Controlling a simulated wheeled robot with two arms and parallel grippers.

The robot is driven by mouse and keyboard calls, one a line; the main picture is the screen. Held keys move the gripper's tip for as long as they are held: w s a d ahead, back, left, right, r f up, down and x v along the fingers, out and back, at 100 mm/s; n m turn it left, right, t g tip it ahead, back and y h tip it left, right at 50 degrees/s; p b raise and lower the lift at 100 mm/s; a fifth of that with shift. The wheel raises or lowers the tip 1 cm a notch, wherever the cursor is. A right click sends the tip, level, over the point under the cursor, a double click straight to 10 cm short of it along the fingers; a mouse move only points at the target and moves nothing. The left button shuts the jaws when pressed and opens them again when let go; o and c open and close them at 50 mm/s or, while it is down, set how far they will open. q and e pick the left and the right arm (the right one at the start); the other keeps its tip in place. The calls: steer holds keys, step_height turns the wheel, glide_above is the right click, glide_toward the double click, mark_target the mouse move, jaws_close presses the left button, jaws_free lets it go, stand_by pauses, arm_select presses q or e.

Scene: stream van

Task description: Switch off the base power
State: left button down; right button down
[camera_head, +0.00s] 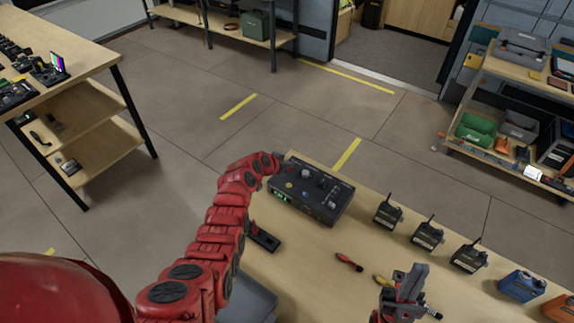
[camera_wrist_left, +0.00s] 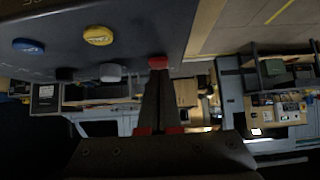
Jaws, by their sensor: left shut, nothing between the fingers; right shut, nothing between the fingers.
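The base station, a dark box (camera_head: 322,203) with knobs, buttons and a green-lit display, stands at the far left of the workbench. My left gripper (camera_head: 281,158) is at its back left corner, mostly hidden by my wrist. In the left wrist view the box's dark panel (camera_wrist_left: 130,20) carries a blue button (camera_wrist_left: 28,46), a yellow button (camera_wrist_left: 98,35) and a grey knob (camera_wrist_left: 110,72). The shut left fingertips (camera_wrist_left: 157,76) are right at a red button (camera_wrist_left: 157,62); I cannot tell if they touch. My right gripper (camera_head: 415,274) is shut and empty over the bench.
Several black radios (camera_head: 426,236) stand right of the box, with blue (camera_head: 521,286) and orange cases beyond. A red-handled tool (camera_head: 349,262) and a yellow-handled one (camera_head: 382,281) lie near my right gripper. A black handheld item (camera_head: 263,237) lies beside my left arm.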

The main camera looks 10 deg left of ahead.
arm_select(q)
steer(key=shift+f, duration=0.15)
steer(key=shift+w+d+b, duration=0.2)
steer(key=shift+w+b, duration=0.4)
steer(key=shift+b, duration=0.15)
steer(key=shift+r, duration=0.3)
